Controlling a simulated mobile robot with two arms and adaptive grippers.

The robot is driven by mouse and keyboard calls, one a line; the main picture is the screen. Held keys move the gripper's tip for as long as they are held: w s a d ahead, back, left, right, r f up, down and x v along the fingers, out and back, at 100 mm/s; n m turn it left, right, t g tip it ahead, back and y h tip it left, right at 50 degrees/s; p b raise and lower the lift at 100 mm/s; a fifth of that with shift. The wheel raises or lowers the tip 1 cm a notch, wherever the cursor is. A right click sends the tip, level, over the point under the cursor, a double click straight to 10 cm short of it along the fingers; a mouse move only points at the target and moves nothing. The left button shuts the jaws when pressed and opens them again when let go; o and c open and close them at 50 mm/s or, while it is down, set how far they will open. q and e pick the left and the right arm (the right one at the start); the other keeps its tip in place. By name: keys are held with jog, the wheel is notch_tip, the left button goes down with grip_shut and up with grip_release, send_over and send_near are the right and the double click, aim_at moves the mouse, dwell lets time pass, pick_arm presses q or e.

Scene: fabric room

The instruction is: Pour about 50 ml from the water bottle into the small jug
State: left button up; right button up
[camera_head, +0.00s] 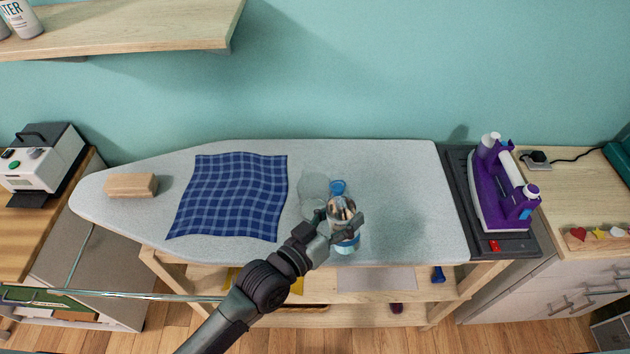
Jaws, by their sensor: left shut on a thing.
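A clear water bottle (347,245) with a blue band is at the front middle of the ironing board. My left gripper (343,224) is shut around it and covers part of it. The bottle looks roughly upright; whether it touches the board is hard to tell. A small clear jug (313,206) appears just left of the bottle, partly hidden by my left gripper and hard to make out. The water levels cannot be read. My right gripper is not in view.
On the ironing board (400,190) lie a blue checked cloth (230,195) and a wooden block (131,185). A purple iron (502,185) stands on a dark rest at the right end. The board is clear between bottle and iron. A shelf (130,28) overhangs the upper left.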

aim_at(333, 210)
pick_arm(q)
notch_tip(333, 210, up, 2)
jog(key=shift+w+a+n+p, duration=0.1)
jog(key=shift+w+n+p, duration=0.05)
jog(key=shift+n+p, duration=0.6)
jog(key=shift+w+a+r+n+g+p, duration=0.1)
jog(key=shift+w+r+n+g+p, duration=0.1)
jog(key=shift+r+n+g+p, duration=0.55)
jog(key=shift+n, duration=0.6)
notch_tip(333, 210, down, 4)
jog(key=b, duration=0.3)
jog(key=shift+s+f+b, duration=0.1)
jog(key=shift+s+b, duration=0.05)
jog(key=shift+b, duration=0.15)
jog(key=shift+f+n, duration=0.25)
jog(key=shift+n, duration=0.05)
jog(key=shift+s+d+r, duration=0.15)
jog(key=shift+d, duration=0.1)
jog(key=shift+s+n+g, duration=0.1)
jog(key=shift+n+g, duration=0.15)
jog(key=shift+n, duration=0.25)
jog(key=shift+s+d+r+n+g+p, duration=0.25)
jog(key=shift+r+n+p, duration=0.4)
jog(key=shift+p, duration=0.45)
jog(key=shift+s+f+n+g, duration=0.15)
jog(key=shift+f+n+g, duration=0.15)
jog(key=shift+n, duration=0.15)
jog(key=shift+h, duration=0.3)
